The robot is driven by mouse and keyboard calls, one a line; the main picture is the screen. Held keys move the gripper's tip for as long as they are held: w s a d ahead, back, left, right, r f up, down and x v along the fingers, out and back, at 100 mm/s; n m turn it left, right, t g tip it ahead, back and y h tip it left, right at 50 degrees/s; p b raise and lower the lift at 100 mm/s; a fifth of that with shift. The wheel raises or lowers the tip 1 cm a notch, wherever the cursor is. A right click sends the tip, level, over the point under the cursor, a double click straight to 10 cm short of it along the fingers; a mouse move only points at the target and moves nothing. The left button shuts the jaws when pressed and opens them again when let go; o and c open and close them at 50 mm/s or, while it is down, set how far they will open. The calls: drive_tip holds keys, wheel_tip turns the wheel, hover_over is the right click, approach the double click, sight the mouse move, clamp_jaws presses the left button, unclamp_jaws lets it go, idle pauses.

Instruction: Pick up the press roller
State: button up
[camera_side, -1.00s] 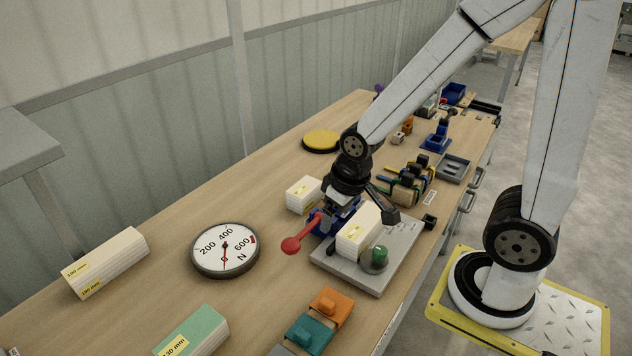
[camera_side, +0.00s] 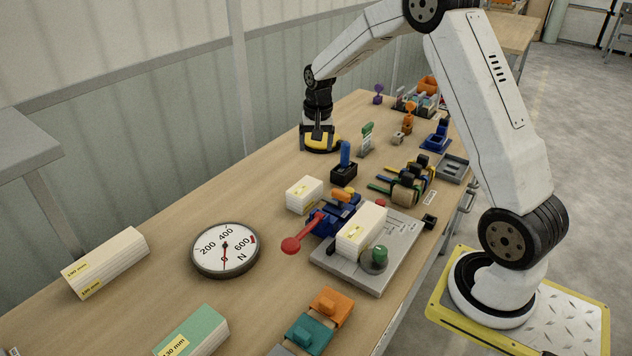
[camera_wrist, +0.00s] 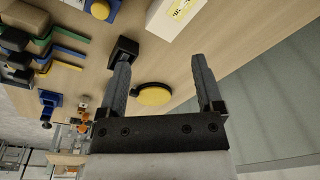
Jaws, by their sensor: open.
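I cannot tell for certain which thing is the press roller. One candidate is an upright blue handle in a black holder (camera_side: 343,168) at mid-table; the holder also shows in the wrist view (camera_wrist: 126,48). Another is a group of black and tan pieces with blue, green and yellow handles (camera_side: 408,181), also in the wrist view (camera_wrist: 28,50). My gripper (camera_side: 318,148) is open and empty, pointing down over a yellow disc (camera_side: 322,143) behind the holder. In the wrist view the disc (camera_wrist: 153,96) shows between my spread fingers (camera_wrist: 162,72).
A round gauge (camera_side: 226,250) lies at front left. A green-topped stand (camera_side: 366,139) is right of my gripper.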

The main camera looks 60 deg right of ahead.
drive_tip(key=w+d+f+m, duration=0.1)
drive_tip(key=w+d+m, duration=0.15)
drive_tip(key=d, duration=0.55)
drive_tip(key=m+g, duration=0.1)
drive_tip(key=m, duration=0.3)
hover_over(346, 142)
drive_tip(key=a, duration=0.1)
drive_tip(key=shift+w+f, duration=0.2)
drive_tip(key=shift+f, duration=0.8)
drive_tip(key=shift+s+d+f, duration=0.1)
drive_tip(key=shift+d, duration=0.35)
drive_tip(key=shift+f, duration=1.3)
drive_tip(key=shift+f, duration=0.1)
drive_tip(key=shift+f, duration=2.5)
